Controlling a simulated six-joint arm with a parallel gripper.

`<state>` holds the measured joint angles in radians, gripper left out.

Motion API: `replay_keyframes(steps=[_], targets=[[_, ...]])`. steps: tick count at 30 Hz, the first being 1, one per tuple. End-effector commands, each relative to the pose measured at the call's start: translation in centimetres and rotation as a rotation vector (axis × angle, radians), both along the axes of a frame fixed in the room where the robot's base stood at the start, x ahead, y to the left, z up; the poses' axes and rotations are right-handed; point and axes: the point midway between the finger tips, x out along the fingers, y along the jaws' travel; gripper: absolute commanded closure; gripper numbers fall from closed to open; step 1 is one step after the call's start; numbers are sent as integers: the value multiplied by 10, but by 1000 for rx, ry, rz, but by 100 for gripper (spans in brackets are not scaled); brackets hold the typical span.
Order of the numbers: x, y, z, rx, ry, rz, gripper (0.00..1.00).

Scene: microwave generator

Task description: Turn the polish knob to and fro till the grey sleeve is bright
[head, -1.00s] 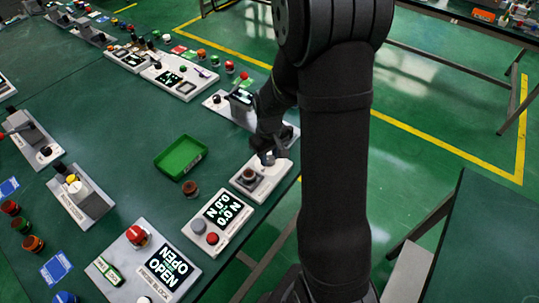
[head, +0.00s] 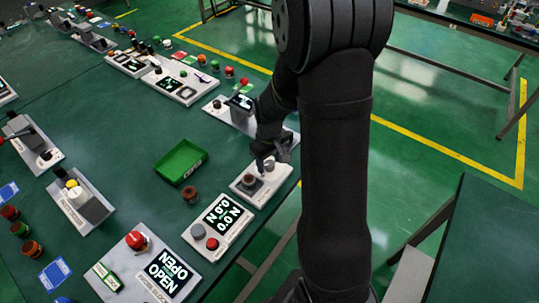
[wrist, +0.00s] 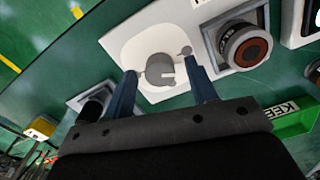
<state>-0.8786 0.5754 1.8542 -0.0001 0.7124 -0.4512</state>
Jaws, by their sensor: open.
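The polish knob is a round grey knob (wrist: 160,71) with a pale pointer mark, set on a white panel (wrist: 125,40). In the wrist view it sits between the two fingertips of my gripper (wrist: 160,67), with a gap on each side. The grey sleeve (wrist: 229,45) looks dull, with a brown face, and sits in a square frame beside the knob. In the head view my gripper (head: 268,158) is over the knob end of the same white unit (head: 240,190). My gripper is open and empty, and its fingers partly hide the knob there.
A green tray (head: 180,162) and a loose brown-topped ring (head: 190,194) lie left of the unit. A display panel (head: 218,216) with two buttons stands in front. Another unit (head: 232,106) stands close behind my gripper. The table's right edge is near.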

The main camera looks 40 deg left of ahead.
Motion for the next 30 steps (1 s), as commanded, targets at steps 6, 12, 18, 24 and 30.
replay_keyframes(steps=[6,12,18,24,30], targets=[[1,1,21,3,-3,0,48],[1,1,64,5,-4,0,48],[1,1,113,5,-4,0,48],[0,0,152,2,-3,0,48],[0,0,171,1,-1,0,48]])
